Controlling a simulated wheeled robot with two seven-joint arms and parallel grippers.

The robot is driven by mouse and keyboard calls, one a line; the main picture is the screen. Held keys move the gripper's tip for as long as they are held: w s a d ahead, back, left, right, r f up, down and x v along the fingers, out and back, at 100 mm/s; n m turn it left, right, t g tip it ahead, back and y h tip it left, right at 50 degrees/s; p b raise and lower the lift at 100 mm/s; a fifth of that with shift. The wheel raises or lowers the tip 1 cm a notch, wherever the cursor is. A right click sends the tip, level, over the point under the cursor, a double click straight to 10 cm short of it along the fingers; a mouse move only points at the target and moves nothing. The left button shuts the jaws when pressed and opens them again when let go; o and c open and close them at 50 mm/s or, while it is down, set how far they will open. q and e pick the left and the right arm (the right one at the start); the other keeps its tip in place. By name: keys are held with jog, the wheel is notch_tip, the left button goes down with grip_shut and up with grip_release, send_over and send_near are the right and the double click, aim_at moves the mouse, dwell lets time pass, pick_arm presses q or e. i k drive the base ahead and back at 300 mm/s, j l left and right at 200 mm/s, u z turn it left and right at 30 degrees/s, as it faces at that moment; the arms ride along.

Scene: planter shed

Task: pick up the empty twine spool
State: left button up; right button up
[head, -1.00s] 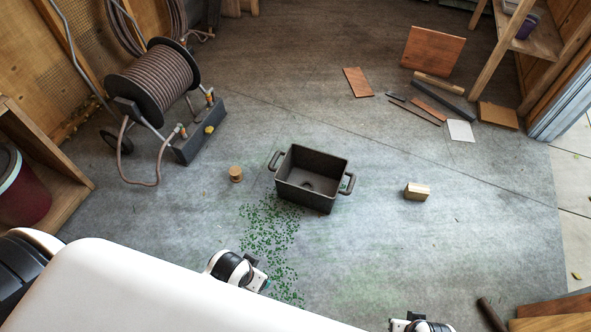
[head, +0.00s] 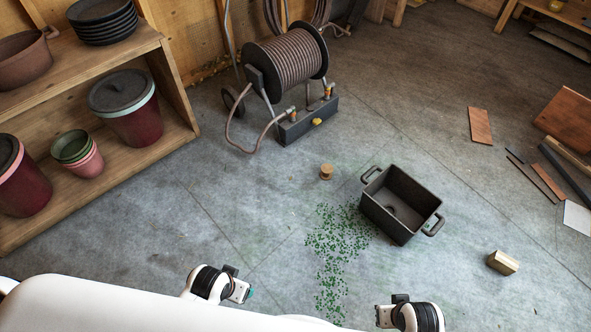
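The small tan twine spool (head: 326,172) stands upright on the grey floor in the head view, left of the dark tub and below the hose reel. It looks bare of twine. My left gripper (head: 243,291) is low in the view, below and left of the spool and well apart from it. My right gripper (head: 384,317) is at the bottom edge, below the tub and far from the spool. Both are small here, and their finger gaps do not show clearly.
A dark handled tub (head: 400,207) stands right of the spool, with green bits (head: 335,240) scattered beside it. A hose reel (head: 290,75) stands behind. A wooden shelf (head: 165,85) with pots is at left. A wood block (head: 502,262) lies right. Floor left of the spool is clear.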

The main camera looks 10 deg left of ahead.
aim_at(326, 169)
jog(key=i+l+z, duration=0.1)
jog(key=i+l, duration=0.2)
jog(key=i, duration=0.2)
jog(key=i+l, duration=0.2)
jog(key=i, duration=0.35)
jog(key=k+l+z, duration=0.05)
